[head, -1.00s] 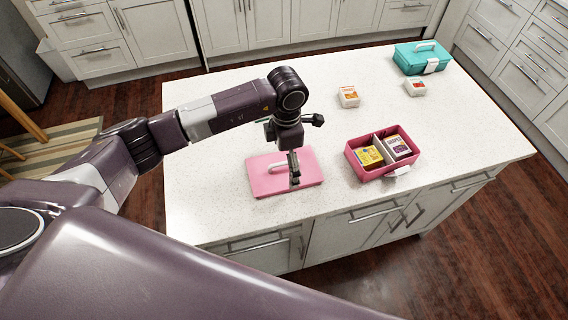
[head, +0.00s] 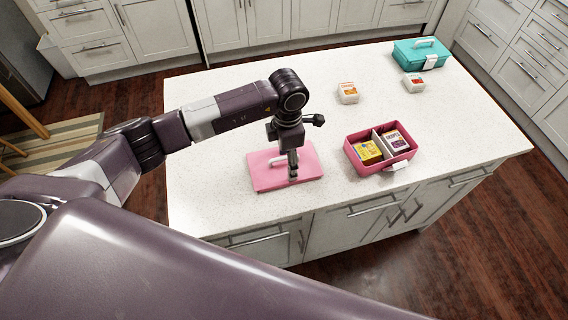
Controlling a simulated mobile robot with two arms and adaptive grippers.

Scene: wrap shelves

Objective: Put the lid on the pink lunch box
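The pink lid (head: 268,178) lies flat on the white island top, with a pale handle (head: 277,161) on it. My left gripper (head: 293,176) is directly over the lid, with its fingers low at the lid's middle right, close to the handle. The fingers overlap in this view, so I cannot tell how far apart they are or whether they touch the handle. The pink lunch box (head: 358,158) stands uncovered to the right of the lid. It holds a yellow box (head: 368,152) and a purple-and-white box (head: 394,141), with a divider between them. My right gripper is not in view.
A small orange-and-white box (head: 348,93) and a small red-and-white box (head: 414,82) stand behind the lunch box. A closed teal lunch box (head: 420,54) is at the far right corner. The island top (head: 470,120) is clear at right.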

